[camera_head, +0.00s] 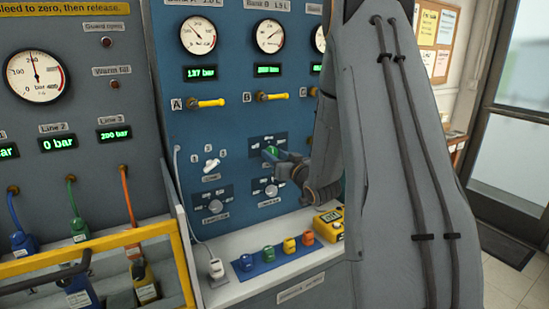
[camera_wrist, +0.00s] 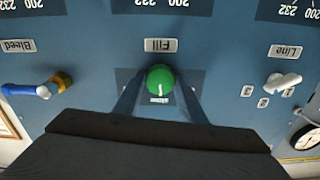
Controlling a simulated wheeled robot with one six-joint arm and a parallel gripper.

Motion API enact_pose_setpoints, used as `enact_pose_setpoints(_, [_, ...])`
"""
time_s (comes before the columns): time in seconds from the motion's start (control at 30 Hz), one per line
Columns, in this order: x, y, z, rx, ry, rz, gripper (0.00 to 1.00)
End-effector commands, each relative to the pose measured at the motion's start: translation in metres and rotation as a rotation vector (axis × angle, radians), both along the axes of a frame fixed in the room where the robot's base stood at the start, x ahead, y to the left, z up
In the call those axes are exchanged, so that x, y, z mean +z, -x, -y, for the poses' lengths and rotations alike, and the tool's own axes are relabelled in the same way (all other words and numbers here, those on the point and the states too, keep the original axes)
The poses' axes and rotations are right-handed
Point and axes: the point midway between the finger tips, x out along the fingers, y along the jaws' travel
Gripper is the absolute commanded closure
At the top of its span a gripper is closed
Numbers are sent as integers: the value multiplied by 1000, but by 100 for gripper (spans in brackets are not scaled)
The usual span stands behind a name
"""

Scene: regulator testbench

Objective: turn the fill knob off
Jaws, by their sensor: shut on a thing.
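The green fill knob (camera_wrist: 160,78) is on the blue panel under an upside-down "Fill" label (camera_wrist: 169,45) in the wrist view. Its white mark points down in that picture, toward a small label too small to read surely. My gripper (camera_wrist: 158,94) is shut on the knob, one finger on each side. In the head view my gripper (camera_head: 276,157) reaches the panel from the right, and only a bit of the green knob (camera_head: 271,150) shows; the arm hides the panel to its right.
The white line knob (camera_wrist: 284,80) and blue bleed handle (camera_wrist: 28,89) flank the fill knob.

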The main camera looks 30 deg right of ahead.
Motion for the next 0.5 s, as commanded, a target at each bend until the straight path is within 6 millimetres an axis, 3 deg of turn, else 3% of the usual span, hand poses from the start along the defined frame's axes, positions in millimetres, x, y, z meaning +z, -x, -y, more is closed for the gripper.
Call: enact_pose_setpoints(0.5, [-3,-1,0,-1,435,18,86])
